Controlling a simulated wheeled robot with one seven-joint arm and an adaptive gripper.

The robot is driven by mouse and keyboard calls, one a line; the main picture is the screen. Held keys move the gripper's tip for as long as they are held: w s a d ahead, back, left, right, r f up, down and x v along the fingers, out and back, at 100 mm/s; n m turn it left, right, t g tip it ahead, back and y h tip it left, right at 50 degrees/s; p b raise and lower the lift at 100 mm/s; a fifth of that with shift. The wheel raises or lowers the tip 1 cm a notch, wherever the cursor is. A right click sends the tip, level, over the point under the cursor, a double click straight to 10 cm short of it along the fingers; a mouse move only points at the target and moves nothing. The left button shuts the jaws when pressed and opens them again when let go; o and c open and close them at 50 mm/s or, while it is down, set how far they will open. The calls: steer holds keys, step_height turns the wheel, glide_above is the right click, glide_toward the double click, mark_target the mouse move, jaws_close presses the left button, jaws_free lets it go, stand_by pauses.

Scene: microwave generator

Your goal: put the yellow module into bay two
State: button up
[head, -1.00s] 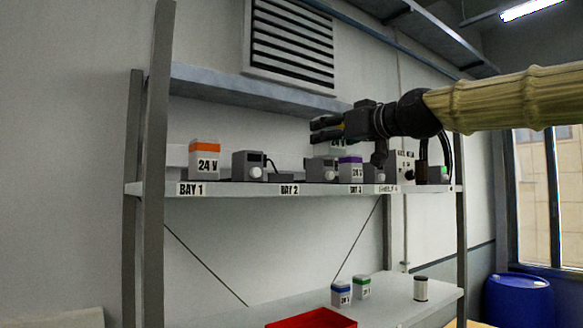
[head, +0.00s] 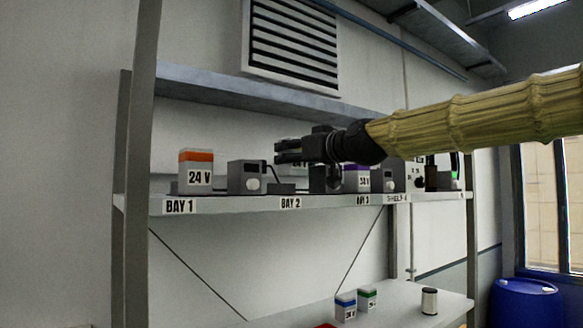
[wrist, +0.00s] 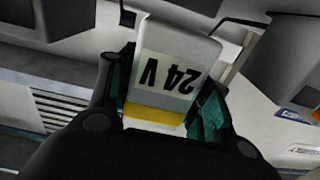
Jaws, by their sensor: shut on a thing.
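The yellow module (wrist: 172,72) is a pale grey block marked 24 V with a yellow band, held between my gripper's fingers in the wrist view. In the head view my gripper (head: 288,152) reaches in from the right over the upper shelf, and the module is mostly hidden behind it, with part of its face (head: 300,163) showing below the fingers. Bay two is marked by the BAY 2 label (head: 291,203) on the shelf edge. A low dark dock (head: 282,188) sits above that label, below my gripper. The module appears raised above it; the exact gap is unclear.
An orange-banded module (head: 196,172) stands at bay 1, beside a grey box with a white knob (head: 247,177). A purple-banded module (head: 356,178) stands at bay 3. Blue (head: 345,306) and green (head: 367,298) modules stand on the lower shelf. An upper ledge (head: 250,90) runs overhead.

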mark_target(300, 170)
steer(key=f, duration=0.2)
steer(key=w+f, duration=0.1)
steer(key=shift+w+a+f, duration=0.1)
steer(key=shift+a+f, duration=0.25)
steer(key=shift+c, duration=0.5)
steer(key=shift+s+d+f, duration=0.1)
steer(key=shift+s+d, duration=0.05)
steer(key=shift+s, duration=0.05)
steer(key=shift+s+d, duration=0.2)
steer(key=shift+s, duration=0.2)
steer(key=shift+w+a+f, duration=0.15)
steer(key=shift+w+a, duration=0.05)
steer(key=shift+w, duration=0.05)
steer(key=o, duration=1.3)
steer(key=shift+c, duration=0.2)
steer(key=shift+s+d, duration=0.1)
steer(key=shift+r, duration=0.2)
